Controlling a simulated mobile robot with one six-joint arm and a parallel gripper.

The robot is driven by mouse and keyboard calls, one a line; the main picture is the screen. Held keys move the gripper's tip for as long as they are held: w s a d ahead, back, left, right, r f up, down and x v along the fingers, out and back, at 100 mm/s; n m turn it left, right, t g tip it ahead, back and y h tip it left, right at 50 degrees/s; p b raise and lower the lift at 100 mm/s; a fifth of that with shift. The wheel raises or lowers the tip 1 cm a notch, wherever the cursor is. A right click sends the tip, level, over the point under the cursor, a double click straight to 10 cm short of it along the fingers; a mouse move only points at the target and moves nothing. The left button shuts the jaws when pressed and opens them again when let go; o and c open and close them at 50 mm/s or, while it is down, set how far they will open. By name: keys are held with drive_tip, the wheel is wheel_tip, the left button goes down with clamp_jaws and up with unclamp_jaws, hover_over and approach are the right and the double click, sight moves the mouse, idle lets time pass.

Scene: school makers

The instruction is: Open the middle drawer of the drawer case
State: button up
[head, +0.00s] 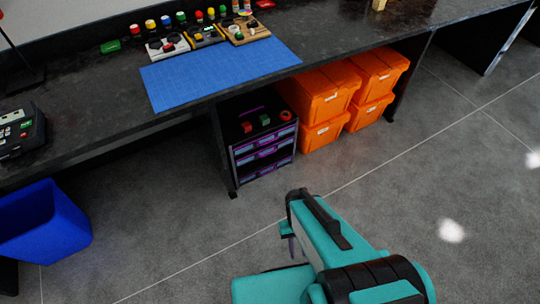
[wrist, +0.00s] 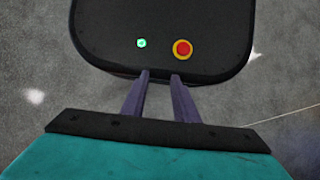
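The drawer case (head: 234,158) stands on the floor under the workbench, black with several stacked drawers that have purple trim. Its middle drawer (head: 264,155) looks shut, flush with the drawers above and below. My gripper (head: 291,246) is in front of the case, well apart from it, pointing down; in the head view its fingers are mostly hidden by my arm. In the wrist view, the two purple fingers of my gripper (wrist: 160,76) stand apart with nothing between them, so it is open and empty.
Orange bins (head: 321,95) are stacked right of the case. A blue bin (head: 45,222) stands at the left. The workbench (head: 110,100) with a blue mat (head: 220,72) overhangs the case. Small red and green items (head: 265,120) lie on the case. The floor (head: 190,225) before it is clear.

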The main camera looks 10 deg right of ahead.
drive_tip(key=shift+a, duration=0.1)
drive_tip(key=w+a+f+m+t+y+b, duration=0.35)
drive_tip(key=w+f+b, duration=0.25)
drive_tip(key=w+b, duration=0.4)
drive_tip(key=w+a+f+m+t+y+b, duration=0.25)
drive_tip(key=w+f+y+b, duration=0.25)
drive_tip(key=w+b, duration=0.5)
drive_tip(key=w+d+r+m+t+b, duration=0.1)
drive_tip(key=w+d+t+b, duration=0.2)
drive_tip(key=w, duration=0.5)
drive_tip(key=w+d+r+m+t+y+b, duration=0.1)
drive_tip(key=w+d+t+b, duration=0.3)
drive_tip(key=w, duration=0.4)
drive_tip(key=w+d+r+m+t+y+b, duration=0.1)
drive_tip(key=w+d+m+t+b, duration=0.1)
drive_tip(key=w+d+t+b, duration=0.2)
drive_tip(key=w+d+b, duration=0.1)
drive_tip(key=w+d, duration=0.2)
drive_tip(key=w, duration=0.1)
drive_tip(key=shift+m, duration=0.3)
